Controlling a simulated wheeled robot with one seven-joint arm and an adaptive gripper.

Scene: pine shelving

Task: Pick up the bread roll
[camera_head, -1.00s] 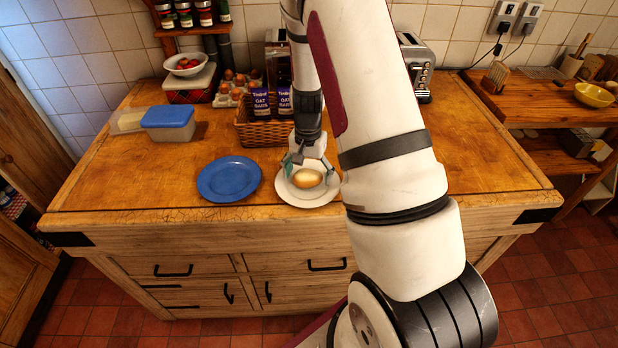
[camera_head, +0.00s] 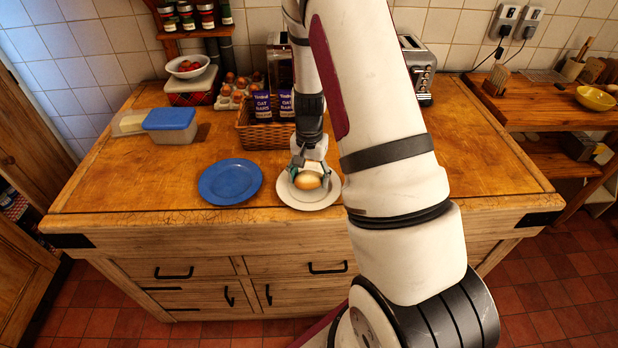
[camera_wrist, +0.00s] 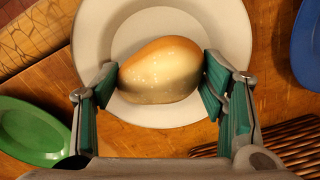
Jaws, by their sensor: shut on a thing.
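The bread roll (camera_head: 308,180) is golden brown with a paler, speckled side. It is at the white plate (camera_head: 325,198) near the front edge of the worktop; I cannot tell whether it still touches the plate. My gripper (camera_head: 309,176) points down over the plate and is shut on the roll. In the wrist view the roll (camera_wrist: 160,70) sits between the two green-padded fingers of my gripper (camera_wrist: 160,80), one pad at each side. The white plate (camera_wrist: 95,40) shows behind it.
A blue plate (camera_head: 230,182) lies just left of the white plate. A wicker basket (camera_head: 262,136) with oat bar boxes stands behind. A blue-lidded tub (camera_head: 170,119) is at the left. In the wrist view a green dish (camera_wrist: 32,130) shows.

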